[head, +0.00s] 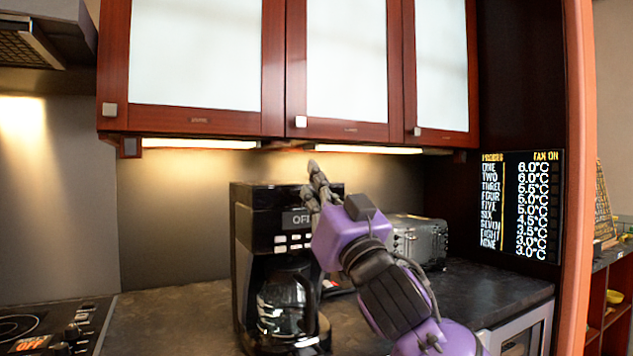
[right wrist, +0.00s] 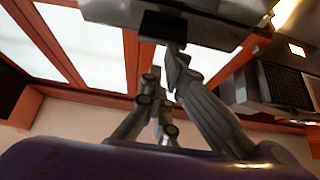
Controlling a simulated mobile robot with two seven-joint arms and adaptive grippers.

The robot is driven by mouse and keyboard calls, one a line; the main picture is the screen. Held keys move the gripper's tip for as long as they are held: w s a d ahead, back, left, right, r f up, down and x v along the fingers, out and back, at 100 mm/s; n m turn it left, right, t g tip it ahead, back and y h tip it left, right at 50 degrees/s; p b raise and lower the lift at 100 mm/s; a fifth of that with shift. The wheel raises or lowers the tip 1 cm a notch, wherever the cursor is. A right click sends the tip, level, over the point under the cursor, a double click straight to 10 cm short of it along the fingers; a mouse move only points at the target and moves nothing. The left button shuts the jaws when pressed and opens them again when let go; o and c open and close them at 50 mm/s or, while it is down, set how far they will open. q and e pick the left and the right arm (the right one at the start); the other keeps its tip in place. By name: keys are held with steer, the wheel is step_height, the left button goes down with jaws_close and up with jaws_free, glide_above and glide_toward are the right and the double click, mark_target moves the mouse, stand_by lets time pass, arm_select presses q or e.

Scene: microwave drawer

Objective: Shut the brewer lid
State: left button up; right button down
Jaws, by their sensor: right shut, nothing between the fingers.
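The brewer (head: 251,236) is a black coffee machine on the counter, with a small display and pale buttons on its front. A glass carafe (head: 283,302) stands in its lower bay. The brewer's top looks flat at its left side; my right gripper hides part of its right side, and I cannot make out the lid's angle. My right gripper (head: 314,175) points up at the brewer's upper right front, fingers together and empty, tips above the top edge. I cannot tell whether it touches the brewer. In the right wrist view the fingers (right wrist: 163,85) show close up. My left gripper is not in view.
Wall cabinets (head: 345,60) hang low above the brewer. A silver toaster-like appliance (head: 420,240) stands to the right of the brewer, partly behind my arm. A hob (head: 45,330) lies to the left. The counter (head: 165,315) between hob and brewer is clear.

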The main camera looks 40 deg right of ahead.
steer(key=v, duration=0.7)
steer(key=shift+s+r+h, duration=0.15)
steer(key=shift+s+h, duration=0.05)
steer(key=shift+h, duration=0.1)
